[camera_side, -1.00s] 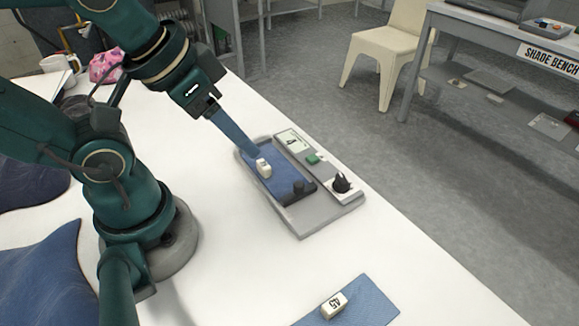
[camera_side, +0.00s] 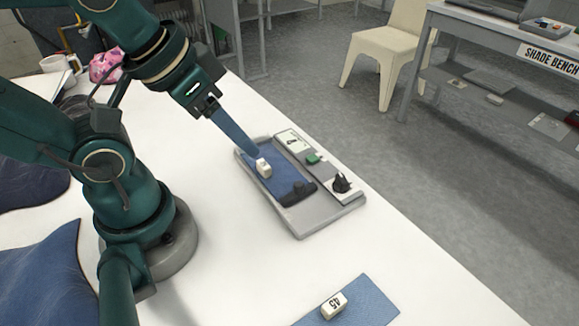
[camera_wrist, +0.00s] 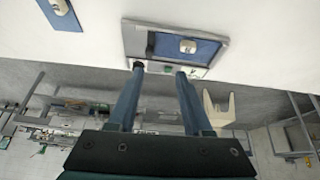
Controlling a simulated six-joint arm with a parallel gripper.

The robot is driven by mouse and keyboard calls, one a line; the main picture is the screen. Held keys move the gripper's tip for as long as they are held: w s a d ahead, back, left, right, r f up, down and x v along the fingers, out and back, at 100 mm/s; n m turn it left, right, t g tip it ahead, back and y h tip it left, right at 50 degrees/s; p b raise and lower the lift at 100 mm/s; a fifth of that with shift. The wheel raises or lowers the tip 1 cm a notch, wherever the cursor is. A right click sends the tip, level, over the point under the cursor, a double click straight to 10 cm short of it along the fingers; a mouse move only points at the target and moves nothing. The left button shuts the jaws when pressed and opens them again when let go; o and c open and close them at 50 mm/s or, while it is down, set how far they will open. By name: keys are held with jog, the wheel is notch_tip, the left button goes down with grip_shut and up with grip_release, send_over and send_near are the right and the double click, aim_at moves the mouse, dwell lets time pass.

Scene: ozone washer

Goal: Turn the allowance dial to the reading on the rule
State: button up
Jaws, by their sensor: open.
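The dial (camera_side: 342,184) is a black knob on the right end of a grey panel beside a tray. In the wrist view the dial (camera_wrist: 138,66) shows as a dark spot by my left fingertip; contact cannot be told. A small display (camera_side: 292,141) at the panel's other end bears a figure too small to read surely. A blue cloth (camera_side: 278,172) lies in the grey tray (camera_side: 318,222) with a white tag on it. My gripper (camera_side: 254,154) is open and empty; its fingers appear over the cloth's far end. In the wrist view my gripper's fingertips (camera_wrist: 157,70) are apart.
A green button (camera_side: 313,158) sits between display and dial. A dark bar (camera_side: 298,193) lies across the cloth's near end. Another blue cloth (camera_side: 372,300) with a tag marked 45 (camera_side: 334,305) lies nearer. The white table between is clear.

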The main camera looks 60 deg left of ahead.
jog(key=w+r+n, duration=0.4)
jog(key=w+n, duration=0.2)
jog(key=n, duration=0.2)
jog(key=n+g, duration=0.5)
jog(key=n, duration=0.1)
send_over(342, 177)
jog(key=f, duration=0.8)
jog(key=shift+w+a, duration=0.1)
jog(key=shift+a, duration=0.2)
jog(key=shift+g, duration=0.3)
jog(key=f, duration=0.7)
jog(key=shift+d+f, duration=0.25)
jog(key=shift+d, duration=0.05)
jog(key=shift+f, duration=0.55)
grip_shut()
